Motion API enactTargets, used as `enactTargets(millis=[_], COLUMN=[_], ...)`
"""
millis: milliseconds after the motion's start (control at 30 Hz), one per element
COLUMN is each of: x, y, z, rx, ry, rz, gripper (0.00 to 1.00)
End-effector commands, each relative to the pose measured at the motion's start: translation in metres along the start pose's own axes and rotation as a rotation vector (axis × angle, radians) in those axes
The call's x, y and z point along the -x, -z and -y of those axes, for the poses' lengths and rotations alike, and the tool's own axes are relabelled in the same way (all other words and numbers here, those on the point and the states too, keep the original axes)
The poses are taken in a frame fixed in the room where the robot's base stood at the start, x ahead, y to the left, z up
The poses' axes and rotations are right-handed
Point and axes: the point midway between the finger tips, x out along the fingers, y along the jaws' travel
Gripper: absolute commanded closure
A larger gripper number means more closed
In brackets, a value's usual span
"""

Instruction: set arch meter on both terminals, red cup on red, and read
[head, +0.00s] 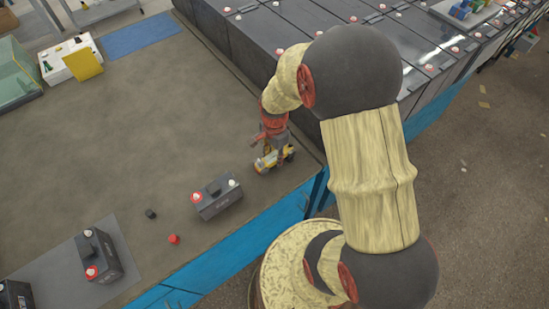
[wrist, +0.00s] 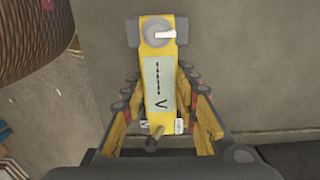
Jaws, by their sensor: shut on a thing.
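My gripper (head: 272,150) is shut on the yellow arch meter (head: 268,162), near the front right edge of the bench. In the wrist view the arch meter (wrist: 158,125) sits between my fingers; its pale display shows dashes and a V, with a grey knob and white pointer at one end. Its red cup cannot be made out. The nearest battery (head: 218,202) is dark and stands left of my gripper, apart from the meter. Its red terminal (head: 196,197) is at its left end and its pale terminal (head: 233,183) at its right end.
A black cap (head: 151,213) and a red cap (head: 174,239) lie left of that battery. Another battery (head: 97,258) stands on a grey mat, with part of one more (head: 15,295) at the left edge. Dark battery rows stand behind. The bench's middle is clear.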

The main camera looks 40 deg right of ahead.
Motion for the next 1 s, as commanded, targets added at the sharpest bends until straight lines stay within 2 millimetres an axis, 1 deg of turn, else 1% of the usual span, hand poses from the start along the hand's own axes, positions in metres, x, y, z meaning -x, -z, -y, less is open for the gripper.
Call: enactTargets(millis=[33, 333, 667, 833, 867, 1000], x=[0.0, 0.0, 0.001, 0.005, 0.007, 0.028], y=[0.0, 0.0, 0.0, 0.0, 0.0, 0.0], z=[0.0, 0.0, 0.001, 0.001, 0.001, 0.001], rx=[0.0, 0.0, 0.0, 0.0, 0.0, 0.0], ry=[0.0, 0.0, 0.001, 0.003, 0.003, 0.002], rz=[0.0, 0.0, 0.0, -0.001, -0.001, -0.001], gripper=[0.84, 1.0, 1.0, 1.0, 1.0, 1.0])
